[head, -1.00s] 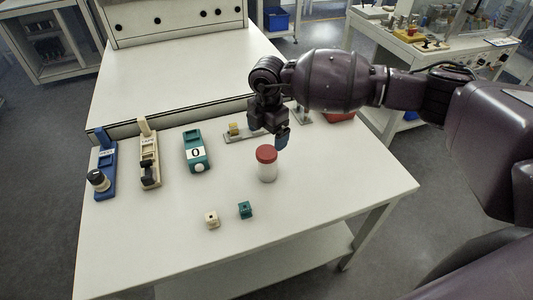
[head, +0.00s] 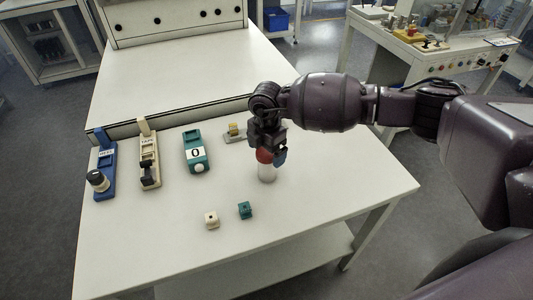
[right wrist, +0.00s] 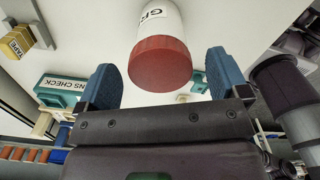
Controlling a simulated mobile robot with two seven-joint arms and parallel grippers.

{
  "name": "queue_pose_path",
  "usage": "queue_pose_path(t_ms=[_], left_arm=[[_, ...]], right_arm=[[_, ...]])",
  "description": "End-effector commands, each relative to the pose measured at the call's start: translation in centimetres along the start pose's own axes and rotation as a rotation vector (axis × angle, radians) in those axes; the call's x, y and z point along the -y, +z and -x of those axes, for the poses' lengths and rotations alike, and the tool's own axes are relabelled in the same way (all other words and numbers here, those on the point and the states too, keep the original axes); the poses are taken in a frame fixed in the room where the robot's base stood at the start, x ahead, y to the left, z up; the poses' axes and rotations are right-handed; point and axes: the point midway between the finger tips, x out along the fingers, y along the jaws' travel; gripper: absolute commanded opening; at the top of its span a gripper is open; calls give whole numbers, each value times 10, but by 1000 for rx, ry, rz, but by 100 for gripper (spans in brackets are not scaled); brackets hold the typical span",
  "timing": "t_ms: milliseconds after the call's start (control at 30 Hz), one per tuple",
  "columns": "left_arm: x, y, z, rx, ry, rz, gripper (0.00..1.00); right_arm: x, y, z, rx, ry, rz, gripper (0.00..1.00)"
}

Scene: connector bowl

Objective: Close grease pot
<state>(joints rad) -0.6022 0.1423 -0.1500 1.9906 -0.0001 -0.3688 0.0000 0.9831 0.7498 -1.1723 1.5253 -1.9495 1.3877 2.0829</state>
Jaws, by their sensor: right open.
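The grease pot (head: 267,174) is a white cylinder standing upright on the table, with a red lid (head: 264,156) on top. In the right wrist view the pot's white body (right wrist: 160,20) carries a label starting "GR", and the red lid (right wrist: 160,62) faces the camera. I cannot tell whether the lid is fully fastened. My right gripper (head: 272,156) is at the lid, pointing down. Its blue fingers (right wrist: 164,75) are open, one on each side of the lid, with a visible gap at both sides. My left gripper is not in view.
A teal device marked 0 (head: 195,153), a tan device (head: 149,158) and a blue device (head: 104,170) stand to the left. The table (head: 340,185) is clear to the right.

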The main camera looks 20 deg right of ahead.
Motion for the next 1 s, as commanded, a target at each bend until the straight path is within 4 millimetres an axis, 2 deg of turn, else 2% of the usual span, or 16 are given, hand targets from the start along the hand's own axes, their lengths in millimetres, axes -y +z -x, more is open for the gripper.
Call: queue_pose_path(t_ms=[233,600,667,700,1000], left_arm=[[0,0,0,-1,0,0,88],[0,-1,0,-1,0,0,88],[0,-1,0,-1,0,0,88],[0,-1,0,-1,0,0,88],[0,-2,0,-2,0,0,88]], right_arm=[[0,0,1,0,0,0,93],[0,0,1,0,0,0,40],[0,0,1,0,0,0,40],[0,0,1,0,0,0,36],[0,0,7,0,1,0,36]])
